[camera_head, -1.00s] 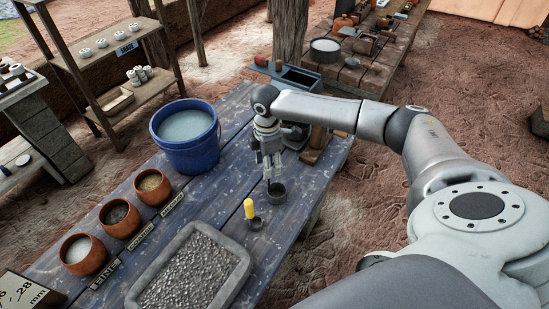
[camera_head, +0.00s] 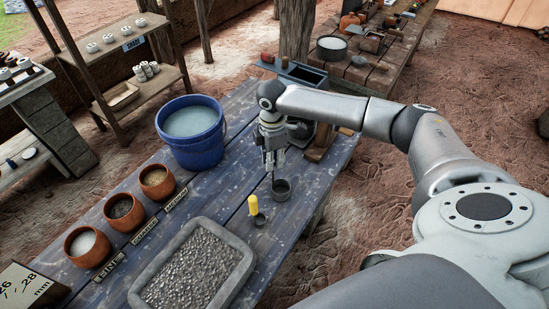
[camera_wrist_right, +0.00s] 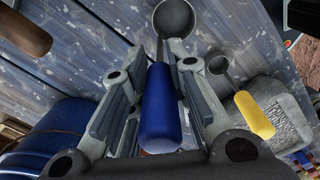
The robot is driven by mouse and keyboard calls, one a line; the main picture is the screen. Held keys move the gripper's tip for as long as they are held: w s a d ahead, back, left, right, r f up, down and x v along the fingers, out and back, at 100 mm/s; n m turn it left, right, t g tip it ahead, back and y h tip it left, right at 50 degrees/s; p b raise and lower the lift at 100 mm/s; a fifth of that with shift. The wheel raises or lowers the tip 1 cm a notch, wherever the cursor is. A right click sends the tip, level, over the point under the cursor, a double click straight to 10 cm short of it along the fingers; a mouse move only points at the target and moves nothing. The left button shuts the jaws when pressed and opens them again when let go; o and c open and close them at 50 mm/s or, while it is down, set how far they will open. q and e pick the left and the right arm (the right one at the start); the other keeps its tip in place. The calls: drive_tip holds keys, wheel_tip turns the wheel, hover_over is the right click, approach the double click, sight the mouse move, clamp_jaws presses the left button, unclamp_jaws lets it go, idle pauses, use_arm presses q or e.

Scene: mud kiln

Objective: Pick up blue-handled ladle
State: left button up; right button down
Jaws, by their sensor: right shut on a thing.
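The blue-handled ladle shows in the right wrist view, with its blue handle (camera_wrist_right: 160,112) upright between my right gripper's fingers (camera_wrist_right: 168,62) and its dark round bowl (camera_wrist_right: 174,18) beyond the fingertips. In the head view the ladle's dark bowl (camera_head: 281,190) is at the table's right side; its handle is hidden by my right gripper (camera_head: 273,168). The right gripper points down and is shut on the handle. I cannot tell whether the bowl touches the table. My left gripper is not in view.
A yellow-handled ladle (camera_head: 254,206) is close by on the blue table (camera_head: 228,193). A gravel tray (camera_head: 239,270) lies nearer, with a blue bucket (camera_head: 190,148) and several clay pots at left. A grey container (camera_head: 305,75) stands behind my arm.

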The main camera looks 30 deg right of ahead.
drive_tip(key=shift+r, duration=0.3)
wheel_tip(320, 180, up, 2)
drive_tip(key=shift+r+b, duration=0.2)
drive_tip(key=shift+b, duration=0.6)
drive_tip(key=s+r+b, duration=0.1)
drive_tip(key=s+r, duration=0.4)
drive_tip(key=s, duration=0.2)
drive_tip(key=s+a+r+b, duration=0.1)
drive_tip(key=s+r+b, duration=0.1)
drive_tip(key=s+r, duration=0.2)
drive_tip(key=s, duration=0.3)
drive_tip(key=shift+a+r, duration=0.15)
drive_tip(key=shift+r, duration=0.2)
drive_tip(key=c, duration=1.9)
unclamp_jaws()
drive_tip(key=shift+c, duration=0.2)
clamp_jaws()
